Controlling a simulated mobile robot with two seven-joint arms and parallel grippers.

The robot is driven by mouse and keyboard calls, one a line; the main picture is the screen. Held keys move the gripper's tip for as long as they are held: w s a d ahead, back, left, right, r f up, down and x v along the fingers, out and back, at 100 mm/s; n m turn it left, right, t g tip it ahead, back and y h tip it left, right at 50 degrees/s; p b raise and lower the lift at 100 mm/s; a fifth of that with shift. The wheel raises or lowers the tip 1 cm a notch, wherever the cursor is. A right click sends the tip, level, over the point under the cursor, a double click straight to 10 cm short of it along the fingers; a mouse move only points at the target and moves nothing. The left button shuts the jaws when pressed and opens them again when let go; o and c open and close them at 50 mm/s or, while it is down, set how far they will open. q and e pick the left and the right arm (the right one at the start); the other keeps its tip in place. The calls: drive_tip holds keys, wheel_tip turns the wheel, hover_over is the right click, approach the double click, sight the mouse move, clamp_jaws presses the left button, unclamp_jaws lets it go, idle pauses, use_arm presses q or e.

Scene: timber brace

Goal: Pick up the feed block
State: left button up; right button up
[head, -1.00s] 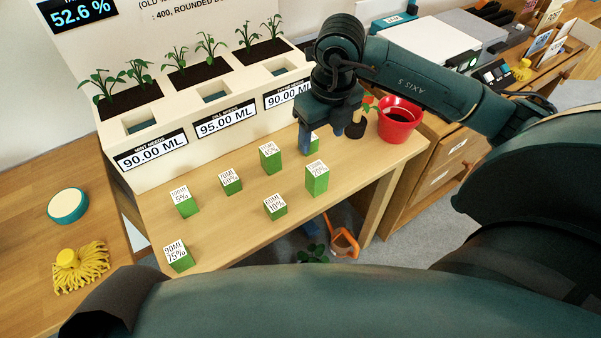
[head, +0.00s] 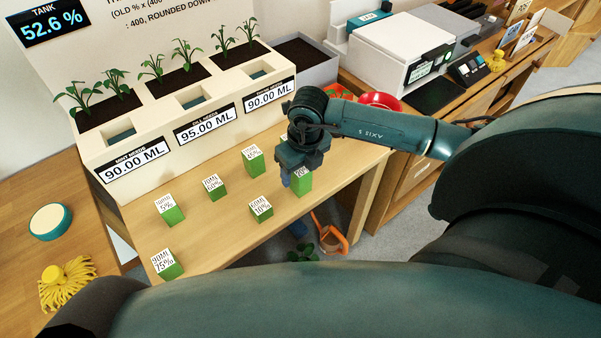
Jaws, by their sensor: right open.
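Several green feed blocks with white labels stand upright on the wooden bench. The 20% block (head: 303,186) is partly hidden by my right gripper (head: 290,179). This gripper points down, open, at that block's left side; I cannot tell if it touches. Which block the task means is not marked. My left gripper is out of view.
The planter (head: 190,105) with seedlings and ML displays stands along the back of the bench. A red pot (head: 381,100) is behind my right arm. At left are a round teal-rimmed item (head: 50,220) and a yellow mop head (head: 65,287). An orange-handled item (head: 332,238) lies below.

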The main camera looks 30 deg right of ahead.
drive_tip(key=c, duration=1.1)
